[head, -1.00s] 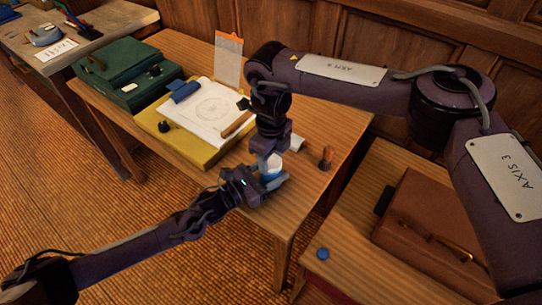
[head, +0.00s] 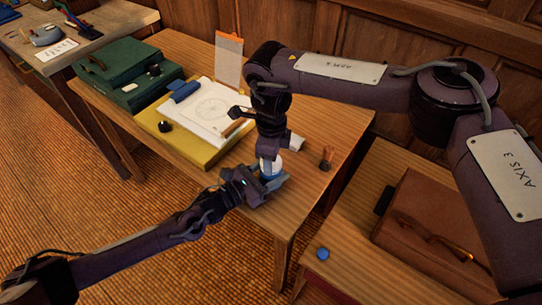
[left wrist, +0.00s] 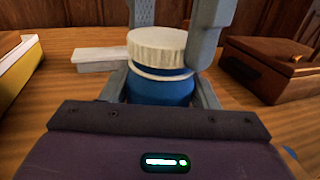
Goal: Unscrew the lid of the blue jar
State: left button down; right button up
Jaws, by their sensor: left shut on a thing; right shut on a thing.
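The blue jar (left wrist: 160,88) stands upright in the left wrist view, with a ridged cream-white lid (left wrist: 157,46) on top. A white ring circles the jar just below the lid, and a thin blue band shows between them. In the head view the jar (head: 268,176) is mostly hidden by my grippers. My left gripper (head: 272,183) is shut on the jar's body, a finger on each side. My right gripper (head: 269,160) comes down from above and is shut on the lid. Its fingers show behind and to the right of the lid in the left wrist view.
A yellow board (head: 203,153) with a drawing sheet (head: 208,120) lies left of the jar. A brown holder (head: 327,160) stands right of the jar. A right-hand table holds a brown case (head: 430,215) and a blue disc (head: 322,254).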

jog(key=shift+r, duration=1)
jog(key=shift+r, duration=2.05)
pick_arm(q)
jog(key=shift+c, duration=2.2)
grip_release()
